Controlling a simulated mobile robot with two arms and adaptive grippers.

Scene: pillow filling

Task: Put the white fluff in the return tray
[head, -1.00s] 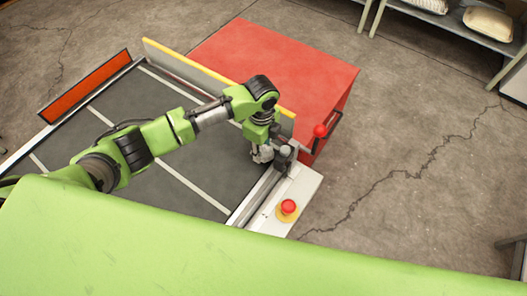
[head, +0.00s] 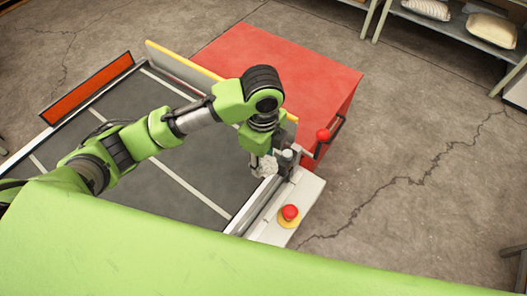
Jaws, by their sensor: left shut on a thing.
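My left gripper (head: 266,160) hangs pointing down near the right end of the dark, white-striped surface, beside its metal edge rail. I cannot make out a thing that is clearly the return tray. My right gripper is not in view.
The dark conveyor-like surface (head: 168,172) has an orange panel (head: 88,88) at left and a yellow-topped rail (head: 180,65) behind. A red cabinet (head: 290,65) stands beyond it. A red button (head: 290,212) sits at the near right corner. Shelves (head: 455,32) hold pillows.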

